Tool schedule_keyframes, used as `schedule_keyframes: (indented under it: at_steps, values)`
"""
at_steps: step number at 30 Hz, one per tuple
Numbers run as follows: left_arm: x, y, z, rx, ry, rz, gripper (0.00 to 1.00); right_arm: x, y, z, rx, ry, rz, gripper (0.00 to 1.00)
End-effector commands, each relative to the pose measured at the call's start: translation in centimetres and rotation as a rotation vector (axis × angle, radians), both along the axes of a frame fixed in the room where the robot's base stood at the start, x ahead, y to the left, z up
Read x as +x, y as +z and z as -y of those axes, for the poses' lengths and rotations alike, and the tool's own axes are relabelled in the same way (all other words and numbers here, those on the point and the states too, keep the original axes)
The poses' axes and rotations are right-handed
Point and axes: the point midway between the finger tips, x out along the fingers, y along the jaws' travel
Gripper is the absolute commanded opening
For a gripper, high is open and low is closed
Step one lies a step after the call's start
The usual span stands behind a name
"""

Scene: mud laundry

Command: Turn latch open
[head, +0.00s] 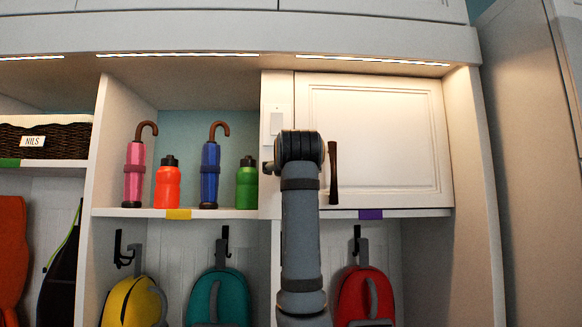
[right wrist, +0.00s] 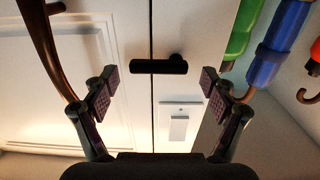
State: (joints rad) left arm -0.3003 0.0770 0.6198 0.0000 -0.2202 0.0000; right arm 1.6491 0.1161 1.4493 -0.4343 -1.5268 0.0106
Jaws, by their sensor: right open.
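The latch (right wrist: 158,66) is a small dark bar with a round pivot at one end, mounted beside the white cabinet door's (head: 385,140) edge. In the right wrist view it lies crosswise over the door seam. In the head view only the latch's left end (head: 267,167) shows; my arm hides the rest. My right gripper (right wrist: 160,92) is open and empty, its two fingers spread on either side in front of the latch, not touching it. In the head view my right arm's wrist hides the fingers. My left gripper is not in view.
A brown vertical door handle (head: 333,172) stands just right of my wrist. A white switch plate (head: 276,124) is above the latch. Umbrellas and bottles, including a green bottle (head: 247,184), stand on the open shelf at left. Backpacks hang below, including a red one (head: 365,297).

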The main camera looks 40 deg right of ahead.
Motion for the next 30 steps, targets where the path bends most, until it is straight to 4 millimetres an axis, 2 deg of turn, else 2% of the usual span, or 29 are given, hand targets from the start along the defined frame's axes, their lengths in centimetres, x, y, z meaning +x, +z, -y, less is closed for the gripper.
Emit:
schedule_keyframes:
  at_steps: [3,4,15,23,30]
  values:
    - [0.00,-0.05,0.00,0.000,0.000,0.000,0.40,-0.01,-0.05,0.01,0.000,0.000,0.000,0.85]
    - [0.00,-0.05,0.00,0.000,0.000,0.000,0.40,-0.01,-0.05,0.00,0.000,0.000,0.000,0.82]
    - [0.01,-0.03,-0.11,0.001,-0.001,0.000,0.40,-0.04,-0.02,0.00,0.000,0.000,0.000,0.32]
    - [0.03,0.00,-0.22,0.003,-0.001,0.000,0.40,-0.05,0.07,-0.03,-0.023,0.000,-0.014,0.30]
    - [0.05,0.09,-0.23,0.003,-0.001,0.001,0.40,-0.03,0.38,-0.10,-0.128,0.000,-0.078,0.30]
